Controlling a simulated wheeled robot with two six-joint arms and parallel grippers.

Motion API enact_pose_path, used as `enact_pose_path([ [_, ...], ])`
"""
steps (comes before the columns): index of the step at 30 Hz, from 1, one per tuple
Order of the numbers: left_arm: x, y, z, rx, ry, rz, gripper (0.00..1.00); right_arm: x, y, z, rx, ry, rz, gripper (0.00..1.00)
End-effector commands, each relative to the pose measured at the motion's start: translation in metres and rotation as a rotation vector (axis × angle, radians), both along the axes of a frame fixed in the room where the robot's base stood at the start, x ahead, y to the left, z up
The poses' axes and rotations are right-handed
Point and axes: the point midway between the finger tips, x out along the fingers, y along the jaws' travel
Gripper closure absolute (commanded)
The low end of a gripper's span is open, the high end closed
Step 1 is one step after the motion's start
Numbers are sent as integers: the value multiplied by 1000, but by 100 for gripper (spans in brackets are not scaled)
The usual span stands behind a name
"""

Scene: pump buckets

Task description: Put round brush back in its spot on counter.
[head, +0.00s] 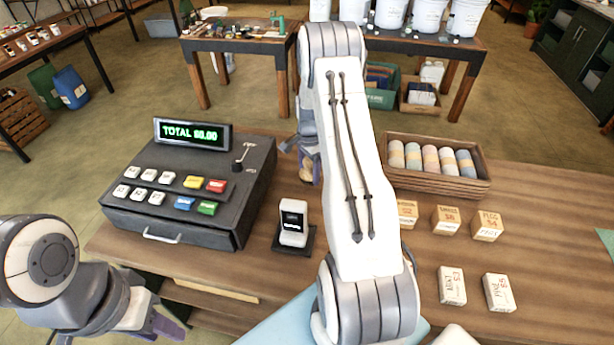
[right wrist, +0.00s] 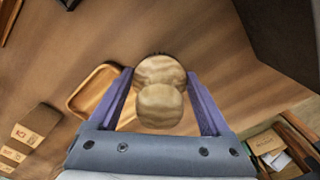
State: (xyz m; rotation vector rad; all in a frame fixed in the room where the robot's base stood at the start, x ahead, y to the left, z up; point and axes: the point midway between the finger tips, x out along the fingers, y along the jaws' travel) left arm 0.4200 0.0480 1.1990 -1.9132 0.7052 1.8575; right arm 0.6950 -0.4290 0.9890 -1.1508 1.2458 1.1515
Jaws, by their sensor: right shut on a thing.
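The round brush (right wrist: 160,107) is pale wood, with a round knob above a wider round head. In the right wrist view it sits between the two purple fingers of my right gripper (right wrist: 160,100), which is shut on it. In the head view my right arm hides most of this gripper (head: 307,165); a small tan part of the brush (head: 306,174) shows below it. I cannot tell whether the brush touches the counter (head: 545,190). A shallow wooden tray (right wrist: 82,102) lies beside the brush. My left gripper (head: 115,330) is low at the left, fingers apart and apparently empty.
A black cash register (head: 225,215) stands left of my right gripper and a card reader (head: 292,228) stands nearer. The counter's far right is clear.

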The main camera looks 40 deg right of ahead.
Motion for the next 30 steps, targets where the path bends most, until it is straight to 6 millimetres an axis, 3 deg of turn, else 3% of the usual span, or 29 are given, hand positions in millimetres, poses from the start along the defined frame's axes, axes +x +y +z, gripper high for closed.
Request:
enact_pose_path([
  [5, 0, 0, 9, 0, 0, -1, 62, 3, 7, -10, 1, 3, 0, 79],
  [12, 0, 0, 24, 0, 0, -4, 62, 3, 6, -40, 0, 1, 0, 79],
  [24, 0, 0, 18, 0, 0, -4, 62, 3, 6, -49, -1, -1, 0, 79],
  [25, 0, 0, 19, 0, 0, -4, 62, 3, 6, -49, 0, -1, 0, 15],
  [26, 0, 0, 20, 0, 0, -4, 62, 3, 6, -48, -1, -1, 0, 3],
  [27, 0, 0, 20, 0, 0, -4, 62, 3, 6, -47, 0, -1, 0, 0],
  [30, 0, 0, 20, 0, 0, -4, 62, 3, 6, -47, 0, -1, 0, 0],
])
